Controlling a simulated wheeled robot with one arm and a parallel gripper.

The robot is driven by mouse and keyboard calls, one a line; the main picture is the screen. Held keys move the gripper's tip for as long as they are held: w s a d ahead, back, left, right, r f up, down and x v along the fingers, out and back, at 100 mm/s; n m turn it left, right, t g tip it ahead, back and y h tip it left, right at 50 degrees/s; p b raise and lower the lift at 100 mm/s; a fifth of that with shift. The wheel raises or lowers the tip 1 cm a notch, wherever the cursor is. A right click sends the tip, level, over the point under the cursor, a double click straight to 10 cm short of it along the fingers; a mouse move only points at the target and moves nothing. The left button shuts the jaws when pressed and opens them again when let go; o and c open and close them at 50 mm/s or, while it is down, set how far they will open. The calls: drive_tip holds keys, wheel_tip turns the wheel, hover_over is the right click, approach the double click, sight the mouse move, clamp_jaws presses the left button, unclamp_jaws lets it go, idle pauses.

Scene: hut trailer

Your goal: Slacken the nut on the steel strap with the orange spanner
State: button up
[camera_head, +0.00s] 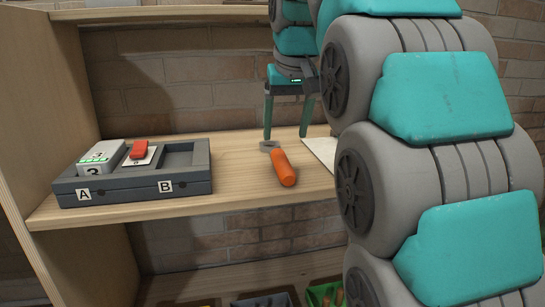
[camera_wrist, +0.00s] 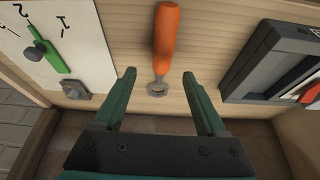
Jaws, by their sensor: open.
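The orange spanner (camera_head: 282,167) lies on the wooden shelf, its grey ring end toward my gripper (camera_head: 286,134). In the wrist view the spanner (camera_wrist: 166,38) points between the two green fingers of my gripper (camera_wrist: 159,75). The fingers are apart with nothing clasped; whether they straddle the spanner's grey end at its height I cannot tell. A small grey metal piece with a raised, nut-like middle (camera_wrist: 74,90) sits at the edge of the white panel, left of the fingers in the wrist view. It may be the nut on its strap. My arm hides that spot in the head view.
A white panel (camera_wrist: 50,35) with numbers and a green pointer (camera_wrist: 46,58) lies left of the spanner in the wrist view. A dark tray (camera_head: 128,188) marked A and B stands on the shelf's left, holding a numbered block and a red-topped piece. Bins sit below.

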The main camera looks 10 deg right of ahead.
sight(279, 152)
drive_tip(key=shift+x, duration=1.15)
drive_tip(key=shift+w+a+p+x, duration=0.1)
drive_tip(key=shift+w+p+x, duration=0.1)
drive_tip(key=shift+x, duration=1.15)
drive_tip(key=shift+w+a+p+x, duration=0.1)
drive_tip(key=shift+p+x, duration=0.1)
drive_tip(key=shift+x, duration=1.15)
drive_tip(key=shift+r, duration=0.15)
clamp_jaws()
